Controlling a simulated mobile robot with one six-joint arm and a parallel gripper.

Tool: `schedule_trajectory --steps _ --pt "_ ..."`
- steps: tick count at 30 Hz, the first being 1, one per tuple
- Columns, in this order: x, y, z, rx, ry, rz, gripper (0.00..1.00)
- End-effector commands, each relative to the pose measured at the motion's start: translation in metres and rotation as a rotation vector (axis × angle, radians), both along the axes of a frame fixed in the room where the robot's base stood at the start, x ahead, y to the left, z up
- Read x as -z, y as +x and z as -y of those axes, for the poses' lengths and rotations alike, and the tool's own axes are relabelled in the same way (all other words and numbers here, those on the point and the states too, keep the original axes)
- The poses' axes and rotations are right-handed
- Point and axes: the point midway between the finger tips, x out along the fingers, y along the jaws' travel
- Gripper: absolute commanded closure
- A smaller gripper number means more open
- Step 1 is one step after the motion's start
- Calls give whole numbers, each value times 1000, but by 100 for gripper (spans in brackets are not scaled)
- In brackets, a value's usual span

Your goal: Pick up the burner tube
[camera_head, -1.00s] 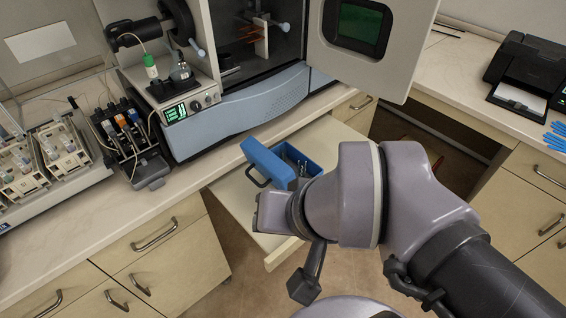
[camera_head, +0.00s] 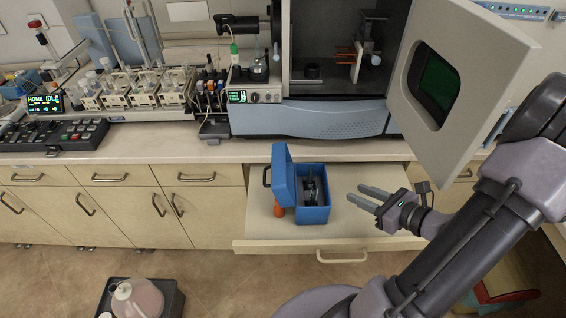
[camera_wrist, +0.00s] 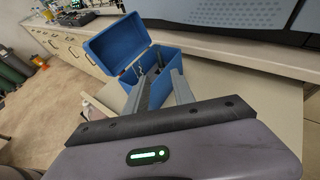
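A blue box (camera_head: 314,214) stands in the pulled-out drawer with its lid (camera_head: 284,172) raised. Dark and metallic parts (camera_head: 312,188) lie inside it; I cannot tell whether one is the burner tube. My gripper (camera_head: 355,192) is open and empty, to the right of the box, its two fingers apart and pointing left towards it. In the wrist view the box (camera_wrist: 123,88) lies ahead, and the gripper's fingers (camera_wrist: 161,82) overlap its opening in the picture. The fingers and near wall partly hide the contents.
The drawer (camera_head: 365,222) has bare room around the box. A small orange object (camera_head: 279,209) is beside the box's left side. The spectrometer (camera_head: 310,121) stands behind on the counter, its door (camera_head: 470,50) swung open above my arm.

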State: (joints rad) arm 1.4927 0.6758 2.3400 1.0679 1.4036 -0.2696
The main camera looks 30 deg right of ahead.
Motion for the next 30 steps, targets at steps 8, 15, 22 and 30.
schedule_trajectory --steps 8,15,22,30 --pt "34 65 -8 5 6 1 70" --pt "48 106 -12 9 5 0 70" --pt "58 144 -20 4 3 2 70" --pt "62 159 -21 10 5 1 70"
